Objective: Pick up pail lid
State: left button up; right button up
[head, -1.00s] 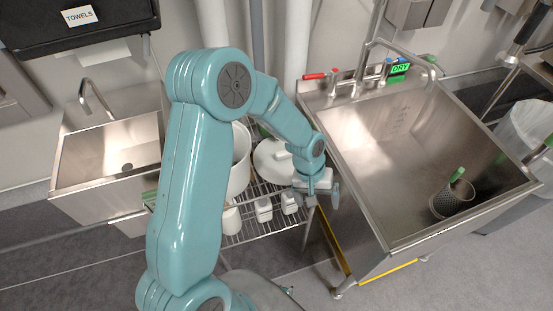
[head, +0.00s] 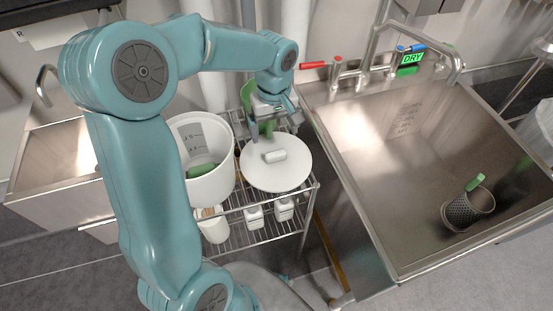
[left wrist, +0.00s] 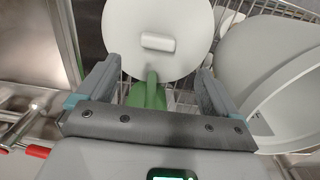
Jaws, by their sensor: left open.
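The pail lid (head: 290,173) is a flat white disc with a raised white bar handle (head: 274,156). It rests on the wire rack to the right of the white pail (head: 208,188). My left gripper (head: 276,124) is over the far edge of the lid, open and empty. In the left wrist view, the lid (left wrist: 155,65) lies beyond the gripper (left wrist: 153,82), whose fingers are spread wide. The lid handle (left wrist: 158,42) is ahead of the fingertips, apart from them. My right gripper is not in view.
A green tool (left wrist: 148,94) shows between the fingers. The wire rack (head: 262,234) holds small white containers (head: 254,216) on a lower shelf. A steel sink (head: 420,150) stands close on the right, with a mesh cup (head: 468,208) inside. A red-handled tap (head: 313,65) is near the gripper.

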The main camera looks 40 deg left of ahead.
aim_at(276, 153)
pick_arm(q)
notch_tip(276, 153, down, 3)
jog(key=shift+f, duration=0.6)
notch_tip(276, 153, down, 5)
jog(key=shift+w+r, duration=0.15)
jog(key=shift+d, duration=0.1)
jog(key=shift+c, duration=0.3)
jog(key=c, duration=1.4)
jog(key=shift+r, duration=0.15)
